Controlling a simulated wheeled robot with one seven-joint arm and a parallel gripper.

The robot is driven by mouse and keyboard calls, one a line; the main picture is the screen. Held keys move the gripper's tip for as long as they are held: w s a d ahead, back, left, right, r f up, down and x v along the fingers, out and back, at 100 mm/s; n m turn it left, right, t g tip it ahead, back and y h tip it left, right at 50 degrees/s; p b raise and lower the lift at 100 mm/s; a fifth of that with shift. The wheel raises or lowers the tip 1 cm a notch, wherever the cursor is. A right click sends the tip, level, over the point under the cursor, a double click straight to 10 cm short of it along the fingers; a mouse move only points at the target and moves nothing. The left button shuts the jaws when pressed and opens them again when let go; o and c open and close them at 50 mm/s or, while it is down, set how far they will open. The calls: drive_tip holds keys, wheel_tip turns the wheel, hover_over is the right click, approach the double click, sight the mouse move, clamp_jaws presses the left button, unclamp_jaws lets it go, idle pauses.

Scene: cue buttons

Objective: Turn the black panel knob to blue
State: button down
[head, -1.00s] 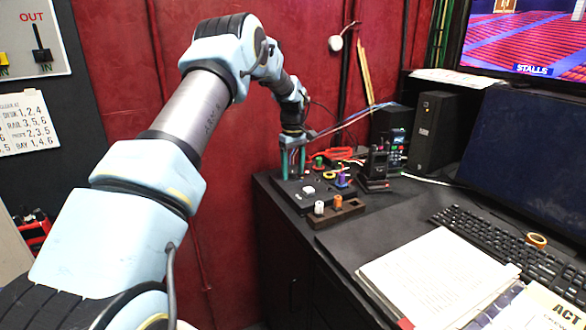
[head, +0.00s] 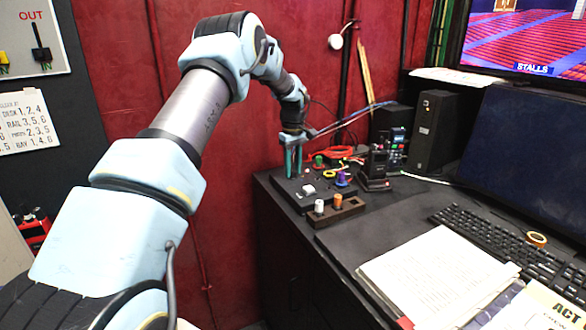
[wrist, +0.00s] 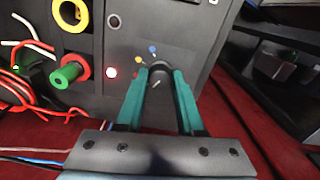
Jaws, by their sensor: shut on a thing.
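The black panel (head: 287,190) lies on the desk in the head view. In the wrist view its dark face (wrist: 190,42) fills the upper middle. The black knob (wrist: 158,69) sits between the teal fingertips, partly hidden by them. A blue dot (wrist: 152,49) is just above the knob, a yellow dot (wrist: 138,60) to its upper left and a red dot (wrist: 134,75) to its left. A short pale mark shows by the knob; which dot it points to I cannot tell. My gripper (wrist: 160,71) is shut on the knob; it also shows in the head view (head: 293,174).
In the wrist view, a green-and-red knob (wrist: 67,75), a yellow ring (wrist: 70,14) and a lit lamp (wrist: 111,72) are left of the knob. In the head view, a wooden block (head: 336,212) with two pegs stands in front, and a black stand (head: 376,170) to the right.

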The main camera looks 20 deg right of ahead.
drive_tip(key=m+b, duration=0.1)
drive_tip(key=m, duration=0.4)
drive_tip(key=shift+a+m, duration=0.1)
drive_tip(key=shift+m, duration=0.2)
drive_tip(key=m, duration=1.2)
drive_tip(key=shift+w+m, duration=0.1)
drive_tip(key=shift+m, duration=0.2)
drive_tip(key=m, duration=0.5)
drive_tip(key=shift+m, duration=0.3)
drive_tip(key=c, duration=0.5)
unclamp_jaws()
drive_tip(key=shift+c, duration=0.2)
